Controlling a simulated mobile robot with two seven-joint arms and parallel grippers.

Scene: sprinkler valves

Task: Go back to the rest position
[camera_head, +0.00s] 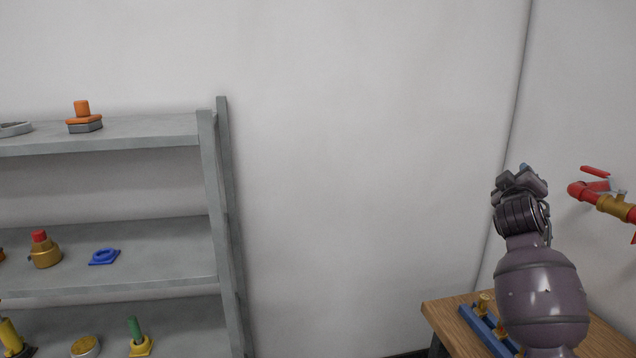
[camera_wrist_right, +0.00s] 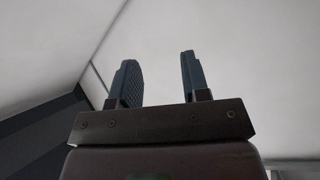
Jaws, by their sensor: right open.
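My right arm rises over the wooden table at the lower right of the head view. My right gripper (camera_head: 524,172) is at its top end, pointing away toward the wall, left of the red pipe. In the right wrist view my right gripper (camera_wrist_right: 158,80) shows two dark fingers standing apart with nothing between them. My left gripper is in neither view.
A grey shelf (camera_head: 160,134) with several valve parts stands at the left. A wooden table (camera_head: 452,318) carries a blue holder (camera_head: 478,326) with brass pieces, partly hidden by my arm. A red pipe with a brass valve (camera_head: 612,207) is at the right wall. Bare wall lies between.

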